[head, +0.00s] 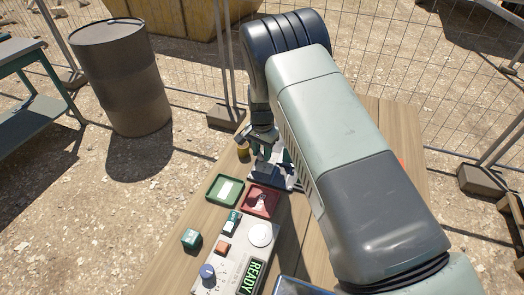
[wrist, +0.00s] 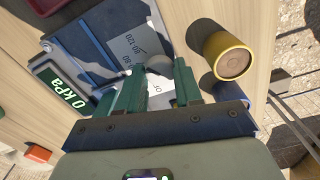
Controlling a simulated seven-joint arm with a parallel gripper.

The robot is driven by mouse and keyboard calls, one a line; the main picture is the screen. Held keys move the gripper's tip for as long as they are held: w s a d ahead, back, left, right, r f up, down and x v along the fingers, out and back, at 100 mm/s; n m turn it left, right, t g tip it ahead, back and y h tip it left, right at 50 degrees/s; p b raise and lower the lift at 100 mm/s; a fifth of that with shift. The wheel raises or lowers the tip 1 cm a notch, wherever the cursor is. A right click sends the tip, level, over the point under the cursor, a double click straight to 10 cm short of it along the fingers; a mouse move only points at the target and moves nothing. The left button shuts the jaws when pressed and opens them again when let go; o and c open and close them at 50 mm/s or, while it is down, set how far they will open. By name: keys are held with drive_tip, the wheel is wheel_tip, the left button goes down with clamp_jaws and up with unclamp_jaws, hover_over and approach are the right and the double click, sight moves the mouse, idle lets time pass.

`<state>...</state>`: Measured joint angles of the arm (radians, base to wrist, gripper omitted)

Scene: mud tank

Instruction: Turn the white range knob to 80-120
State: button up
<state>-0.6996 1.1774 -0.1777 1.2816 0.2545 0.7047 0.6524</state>
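The white range knob (wrist: 160,64) shows in the wrist view as a pale round shape on a grey dial plate (wrist: 134,44). The plate carries an "80-120" label, another partly covered label and a partly hidden "OF" label. My gripper (wrist: 161,68) has its two green fingers apart, one on each side of the knob. I cannot tell whether they touch it. The knob's pointer is not visible. A display (wrist: 62,96) on the same unit reads "0 kPa". In the head view my gripper (head: 266,148) is over this unit (head: 286,180), and the knob is hidden.
A yellow-rimmed cylinder (wrist: 229,52) stands close to the right finger. Green (head: 224,189) and red (head: 260,201) trays, a green cube (head: 191,238) and a panel with a blue knob (head: 208,272) and "READY" display are nearer on the wooden table (head: 166,262).

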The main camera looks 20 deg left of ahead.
sight(262, 154)
drive_tip(key=o, duration=0.4)
wheel_tip(262, 154, up, 11)
drive_tip(key=shift+f, duration=0.1)
idle(0.3)
idle(0.4)
